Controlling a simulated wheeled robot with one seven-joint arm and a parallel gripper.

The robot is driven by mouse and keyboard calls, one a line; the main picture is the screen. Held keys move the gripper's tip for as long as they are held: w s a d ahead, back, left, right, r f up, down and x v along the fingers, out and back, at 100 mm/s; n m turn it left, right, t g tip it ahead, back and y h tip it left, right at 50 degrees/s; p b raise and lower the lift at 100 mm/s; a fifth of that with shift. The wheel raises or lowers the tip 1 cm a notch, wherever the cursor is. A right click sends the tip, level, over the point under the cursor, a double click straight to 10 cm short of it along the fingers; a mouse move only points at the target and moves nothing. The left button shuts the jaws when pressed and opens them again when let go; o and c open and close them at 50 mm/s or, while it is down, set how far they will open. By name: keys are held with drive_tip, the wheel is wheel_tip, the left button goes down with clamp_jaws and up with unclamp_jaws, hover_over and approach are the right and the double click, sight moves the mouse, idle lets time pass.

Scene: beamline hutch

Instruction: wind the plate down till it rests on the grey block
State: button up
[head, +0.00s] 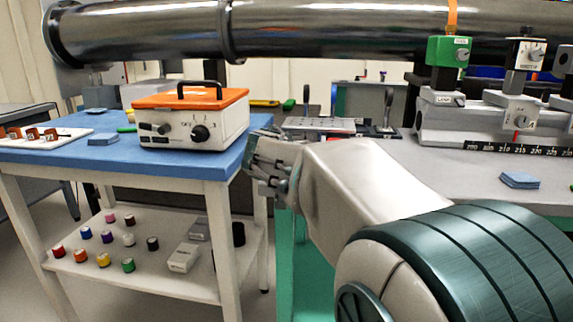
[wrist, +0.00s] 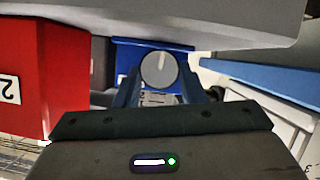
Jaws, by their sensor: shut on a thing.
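My gripper (head: 268,166) is at the near left corner of the bench in the head view. In the wrist view my gripper (wrist: 159,82) has its two fingers on either side of a round grey knob (wrist: 159,68) with a white line, and is shut on it. The knob sits in front of a blue body (wrist: 125,52). A flat grey plate (head: 318,123) lies just beyond my gripper in the head view. My gripper and forearm hide what is under the plate. I cannot make out the grey block or any gap above it.
A red block (wrist: 68,70) labelled 2 stands close left of the knob in the wrist view. A blue-topped cart (head: 215,163) with an orange-lidded box (head: 190,118) stands left of my gripper. A steel pipe (head: 330,32) runs overhead. Rail-mounted stages (head: 500,118) stand at right.

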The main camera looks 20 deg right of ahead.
drive_tip(key=shift+w+a+f+n+g+h+b, duration=0.1)
drive_tip(key=shift+n+g+h+b, duration=0.25)
drive_tip(key=shift+n+b, duration=0.5)
drive_tip(key=shift+w+a+f+n+g+h+b, duration=0.15)
drive_tip(key=shift+n+h+b, duration=0.45)
drive_tip(key=shift+b, duration=0.35)
drive_tip(key=shift+s+r, duration=0.1)
drive_tip(key=o, duration=1)
drive_tip(key=shift+r, duration=0.1)
